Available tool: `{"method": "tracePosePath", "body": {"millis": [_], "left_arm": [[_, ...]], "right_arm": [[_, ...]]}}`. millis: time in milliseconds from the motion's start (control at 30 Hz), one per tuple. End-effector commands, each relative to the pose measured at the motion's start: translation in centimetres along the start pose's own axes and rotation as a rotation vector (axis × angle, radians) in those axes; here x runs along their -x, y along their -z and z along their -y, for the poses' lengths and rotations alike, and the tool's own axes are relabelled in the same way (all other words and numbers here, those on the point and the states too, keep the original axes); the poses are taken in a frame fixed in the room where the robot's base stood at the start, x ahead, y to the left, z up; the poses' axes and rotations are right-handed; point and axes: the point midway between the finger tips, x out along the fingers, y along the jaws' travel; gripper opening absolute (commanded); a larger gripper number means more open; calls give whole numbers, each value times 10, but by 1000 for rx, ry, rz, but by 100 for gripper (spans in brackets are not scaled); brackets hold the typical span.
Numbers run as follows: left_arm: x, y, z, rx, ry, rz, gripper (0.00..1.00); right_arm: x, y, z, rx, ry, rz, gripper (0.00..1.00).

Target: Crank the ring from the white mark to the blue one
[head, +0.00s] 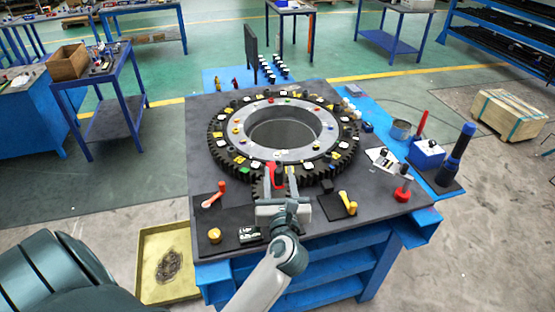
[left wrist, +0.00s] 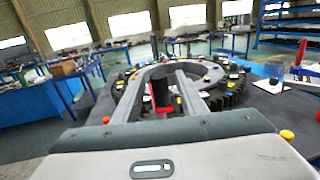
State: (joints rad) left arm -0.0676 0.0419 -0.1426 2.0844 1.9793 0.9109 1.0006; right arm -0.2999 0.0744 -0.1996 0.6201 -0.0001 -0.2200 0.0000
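A black toothed ring (head: 217,152) with a grey inner face lies on the dark bench top, carrying several small white, yellow, blue, green and red pieces. Which white and blue pieces are the task's marks I cannot tell. A red crank handle (head: 270,171) stands at the ring's near edge; it also shows in the left wrist view (left wrist: 161,92). My left gripper (head: 280,172) is open at the near edge of the ring, its fingers on either side of the red handle. I see no clear grip on it. The fingers partly hide the handle's base. My right gripper is out of view.
A red lever (head: 214,195) and a yellow lever (head: 348,203) stand left and right of my arm.

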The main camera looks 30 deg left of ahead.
Motion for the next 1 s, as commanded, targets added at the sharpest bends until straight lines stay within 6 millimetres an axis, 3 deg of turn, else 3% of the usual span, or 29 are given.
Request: {"method": "tracePosePath", "body": {"millis": [100,300,733,900,1000], "left_arm": [[-20,-3,-1,-2,-2,0,39],[-40,-1,0,-1,-1,-1,39],[-47,0,0,1,-1,-1,39],[-46,0,0,1,-1,-1,0],[-46,0,0,1,-1,-1,0]], "right_arm": [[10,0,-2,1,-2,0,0],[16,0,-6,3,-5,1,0],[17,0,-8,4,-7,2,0],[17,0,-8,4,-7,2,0],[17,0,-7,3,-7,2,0]]}}
